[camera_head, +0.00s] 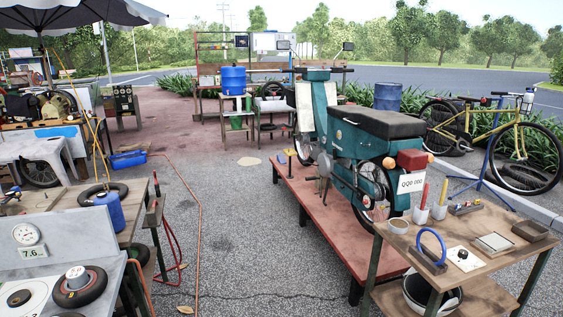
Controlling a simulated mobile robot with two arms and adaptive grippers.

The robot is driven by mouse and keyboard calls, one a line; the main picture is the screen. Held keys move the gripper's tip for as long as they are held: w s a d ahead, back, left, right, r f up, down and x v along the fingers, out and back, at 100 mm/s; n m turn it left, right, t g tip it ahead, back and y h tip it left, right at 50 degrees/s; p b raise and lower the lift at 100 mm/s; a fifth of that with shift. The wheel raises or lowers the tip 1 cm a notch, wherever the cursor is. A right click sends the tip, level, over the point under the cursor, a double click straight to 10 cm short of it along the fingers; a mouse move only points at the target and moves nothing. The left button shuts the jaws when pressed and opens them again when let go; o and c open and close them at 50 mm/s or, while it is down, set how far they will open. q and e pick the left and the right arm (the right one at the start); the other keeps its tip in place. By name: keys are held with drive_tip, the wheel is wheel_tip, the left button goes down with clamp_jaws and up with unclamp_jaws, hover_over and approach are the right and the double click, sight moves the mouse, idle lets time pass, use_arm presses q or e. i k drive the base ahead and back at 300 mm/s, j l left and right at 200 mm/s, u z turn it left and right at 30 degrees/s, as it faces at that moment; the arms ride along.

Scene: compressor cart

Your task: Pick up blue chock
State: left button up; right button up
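I cannot make out a blue chock for certain. Neither of my grippers is in view.
A teal scooter (345,150) stands on a red platform (320,207). A wooden table (395,242) at front right carries cups, a blue ring (431,238) and small trays. A blue bottle (110,209) stands on the left bench. An orange hose (199,230) crosses the otherwise open asphalt between.

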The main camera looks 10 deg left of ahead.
sight(280, 157)
drive_tip(key=i+u, duration=0.25)
drive_tip(key=i+j+u, duration=0.1)
drive_tip(key=u, duration=0.15)
drive_tip(key=i, duration=7.2)
